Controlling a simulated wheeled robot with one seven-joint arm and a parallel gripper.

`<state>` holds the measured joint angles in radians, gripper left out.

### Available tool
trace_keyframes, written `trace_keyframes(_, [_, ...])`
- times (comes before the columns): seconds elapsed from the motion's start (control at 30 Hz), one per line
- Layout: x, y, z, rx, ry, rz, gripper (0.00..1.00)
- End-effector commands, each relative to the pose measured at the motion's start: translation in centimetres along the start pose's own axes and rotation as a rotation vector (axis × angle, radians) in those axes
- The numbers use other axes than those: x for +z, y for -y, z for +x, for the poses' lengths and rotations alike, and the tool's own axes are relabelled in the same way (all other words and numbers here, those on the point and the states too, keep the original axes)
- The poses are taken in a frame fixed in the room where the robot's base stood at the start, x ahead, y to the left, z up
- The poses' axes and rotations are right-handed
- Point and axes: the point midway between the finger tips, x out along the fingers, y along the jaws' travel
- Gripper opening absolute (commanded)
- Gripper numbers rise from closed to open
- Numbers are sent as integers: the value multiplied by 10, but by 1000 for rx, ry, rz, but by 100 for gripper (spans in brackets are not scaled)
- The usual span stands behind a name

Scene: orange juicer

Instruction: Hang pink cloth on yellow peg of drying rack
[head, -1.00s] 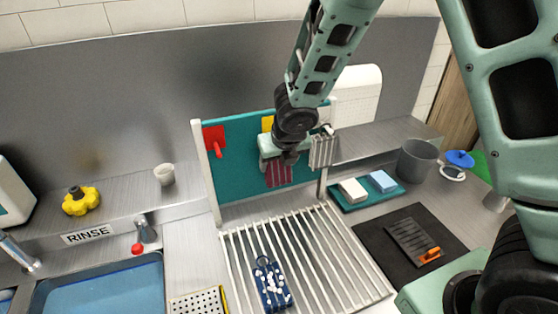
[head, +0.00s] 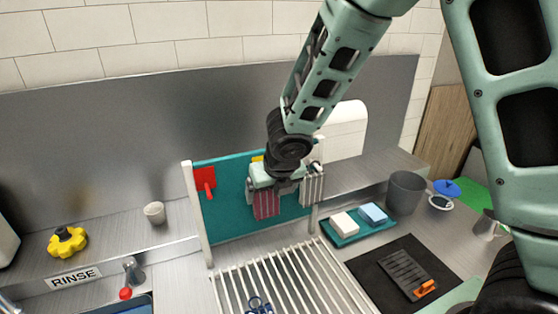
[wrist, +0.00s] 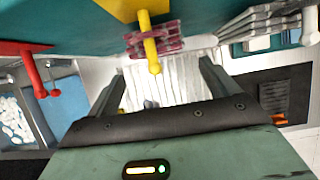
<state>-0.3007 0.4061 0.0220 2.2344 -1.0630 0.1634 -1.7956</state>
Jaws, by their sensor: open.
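The pink cloth (head: 266,204), with darker stripes, hangs against the teal board (head: 229,205) below my gripper in the head view. In the wrist view the pink cloth (wrist: 172,46) lies around the yellow peg (wrist: 150,48), close to the board; I cannot tell whether a loop is over it. The peg's rounded end points toward my gripper (wrist: 160,82). My gripper is open, its fingers apart with no cloth between them. In the head view my gripper (head: 268,190) hides most of the yellow backing plate (head: 257,158).
A red peg (head: 207,187) is to the left on the board. A white-grey striped cloth (head: 312,189) hangs to the right. The slatted rack (head: 290,278) lies below, with a blue item (head: 258,306). A teal tray (head: 357,235) holds two blocks at the right.

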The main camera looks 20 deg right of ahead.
Motion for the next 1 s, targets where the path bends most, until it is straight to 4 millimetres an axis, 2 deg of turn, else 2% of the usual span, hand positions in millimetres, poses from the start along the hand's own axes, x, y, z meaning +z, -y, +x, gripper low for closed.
trace_keyframes(0.03, [3,1,-19,0,3,3,87])
trace_keyframes(0.2, [3,1,-60,0,3,3,87])
trace_keyframes(0.4, [2,1,-101,-1,3,2,87])
trace_keyframes(0.5, [2,0,-115,0,2,1,87])
trace_keyframes(0.7, [0,0,-128,-1,0,-1,87])
trace_keyframes(0.87, [-2,0,-128,-1,-1,8,87])
trace_keyframes(1.0, [-20,-6,-118,-5,-19,153,87])
